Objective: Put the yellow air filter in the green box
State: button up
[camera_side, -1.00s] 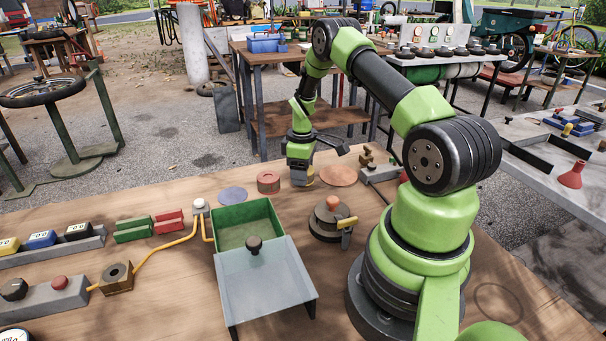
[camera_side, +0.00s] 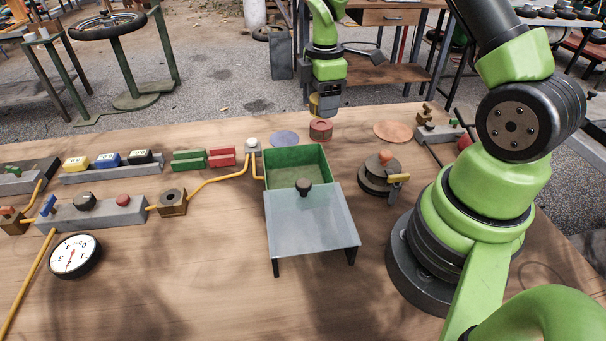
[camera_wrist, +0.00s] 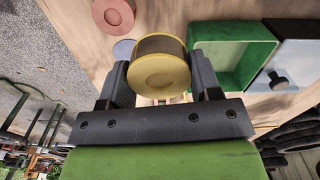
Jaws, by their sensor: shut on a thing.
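The yellow air filter (camera_wrist: 160,68) is round with a darker brown side band. My gripper (camera_wrist: 160,85) is shut on it, with one finger on each side in the wrist view. In the side view my gripper (camera_side: 326,108) holds the filter (camera_side: 315,103) raised above the far edge of the table, behind the red round part. The green box (camera_side: 297,160) is open at its back part and looks empty inside. It also shows in the wrist view (camera_wrist: 235,50), to the right of the filter and apart from it.
A grey lid panel with a black knob (camera_side: 310,225) lies in front of the box opening. A red round part (camera_side: 320,129), a blue disc (camera_side: 284,138) and a copper disc (camera_side: 392,131) lie behind the box.

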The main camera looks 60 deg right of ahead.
jog(key=s+a+n, duration=0.2)
jog(key=a+n, duration=0.7)
jog(key=a, duration=0.3)
jog(key=shift+n, duration=0.3)
jog(key=f, duration=0.5)
jog(key=shift+s+a+f, duration=0.1)
jog(key=shift+s+a, duration=0.15)
jog(key=shift+a, duration=0.05)
jog(key=shift+f, duration=2.2)
jog(key=shift+f, duration=0.15)
jog(key=o, duration=0.6)
